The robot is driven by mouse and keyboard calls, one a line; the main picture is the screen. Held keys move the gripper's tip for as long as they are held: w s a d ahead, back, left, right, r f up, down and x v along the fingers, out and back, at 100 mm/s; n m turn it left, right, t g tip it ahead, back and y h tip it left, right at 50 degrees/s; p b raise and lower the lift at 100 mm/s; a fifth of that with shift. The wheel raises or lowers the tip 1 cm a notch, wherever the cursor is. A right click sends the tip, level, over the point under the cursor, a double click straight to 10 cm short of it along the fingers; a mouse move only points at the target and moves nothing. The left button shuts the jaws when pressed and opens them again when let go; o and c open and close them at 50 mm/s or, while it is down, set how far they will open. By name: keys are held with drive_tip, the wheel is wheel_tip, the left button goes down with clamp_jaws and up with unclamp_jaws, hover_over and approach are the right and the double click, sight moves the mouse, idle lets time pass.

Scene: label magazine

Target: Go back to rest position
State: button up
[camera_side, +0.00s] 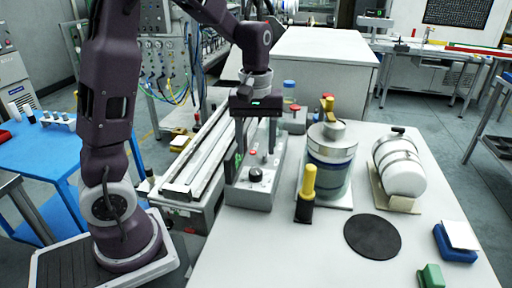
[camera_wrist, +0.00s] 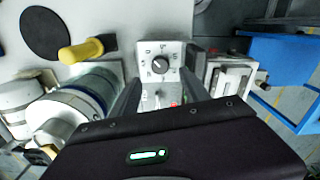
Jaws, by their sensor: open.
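My gripper (camera_side: 256,148) points down over a grey control box (camera_side: 250,195) with a black dial on its front. Its two fingers are apart, with a short red-topped post of the box between them in the side view. In the wrist view my gripper (camera_wrist: 160,92) is also open, and the box's dial face (camera_wrist: 160,62) shows just past the fingers. I see nothing held. I cannot tell whether the fingers touch the box. My gripper body hides part of the box in the wrist view.
A long metal rail (camera_side: 205,145) runs left of the box. To its right stand a yellow-and-black handle (camera_side: 306,193), a lidded glass jar (camera_side: 331,165) and a white cylinder on a stand (camera_side: 401,168). A black disc (camera_side: 372,236) lies flat on the white table. A blue table (camera_side: 50,152) stands left.

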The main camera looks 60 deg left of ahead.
drive_tip(key=shift+s+d+r, duration=0.15)
drive_tip(key=shift+d+r, duration=0.05)
drive_tip(key=shift+r, duration=0.1)
drive_tip(key=s+d+r+m+t, duration=0.2)
drive_tip(key=s+d+r+m, duration=0.1)
drive_tip(key=s, duration=0.5)
drive_tip(key=s+d+r+m+t, duration=0.3)
drive_tip(key=s+d+m, duration=0.3)
drive_tip(key=s+m, duration=0.2)
drive_tip(key=shift+s+d+r+t, duration=0.3)
drive_tip(key=shift+s+r, duration=0.2)
drive_tip(key=shift+r, duration=0.2)
drive_tip(key=shift+a, duration=0.1)
